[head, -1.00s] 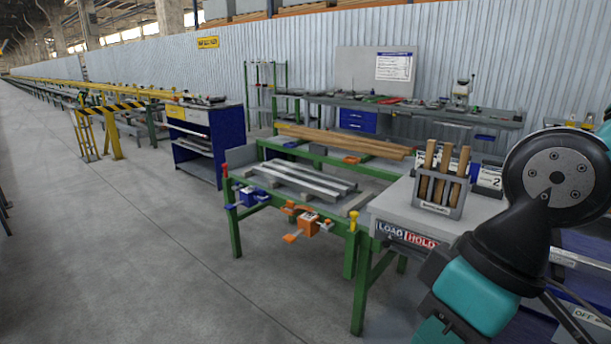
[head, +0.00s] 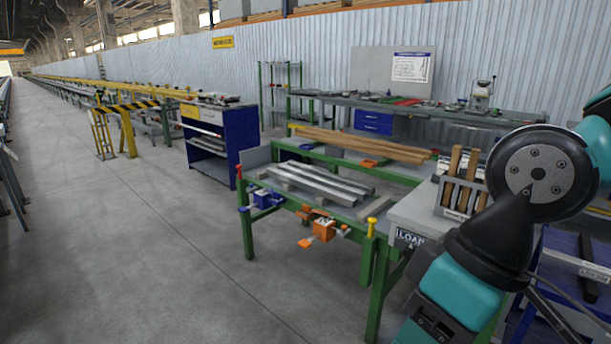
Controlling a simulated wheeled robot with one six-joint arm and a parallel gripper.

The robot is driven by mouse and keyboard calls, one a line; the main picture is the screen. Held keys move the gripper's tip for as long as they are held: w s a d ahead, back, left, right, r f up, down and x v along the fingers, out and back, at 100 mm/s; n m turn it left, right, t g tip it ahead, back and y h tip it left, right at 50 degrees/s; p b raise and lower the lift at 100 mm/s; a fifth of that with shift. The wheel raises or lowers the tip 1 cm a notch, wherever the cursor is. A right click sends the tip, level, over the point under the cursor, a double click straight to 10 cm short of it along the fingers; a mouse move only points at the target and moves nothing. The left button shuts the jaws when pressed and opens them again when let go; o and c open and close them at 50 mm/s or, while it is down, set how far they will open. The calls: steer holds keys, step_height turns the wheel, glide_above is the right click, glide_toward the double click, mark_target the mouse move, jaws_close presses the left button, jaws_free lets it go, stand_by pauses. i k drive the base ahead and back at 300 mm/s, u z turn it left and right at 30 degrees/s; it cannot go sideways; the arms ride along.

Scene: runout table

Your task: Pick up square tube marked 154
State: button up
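Several long grey metal bars (head: 318,184) lie side by side on a green-framed table (head: 288,212) near the middle of the head view. They look like square tubes, but no marking can be read on them at this distance, so I cannot tell which is 154. My arm fills the right side of the view, in front of the grey bench. My gripper is outside the picture.
Clamps, one blue (head: 262,199) and one orange (head: 323,230), stick out from the table's front. Long brown bars (head: 365,144) lie behind. A blue cabinet (head: 240,132) stands to the left. Wooden-handled tools (head: 461,176) stand on the grey bench. The left floor (head: 130,250) is clear.

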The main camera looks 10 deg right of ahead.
mark_target(370, 189)
steer(key=u, duration=0.45)
steer(key=i, duration=3.2)
steer(key=z, duration=1.1)
steer(key=i, duration=0.6)
steer(key=z, duration=0.25)
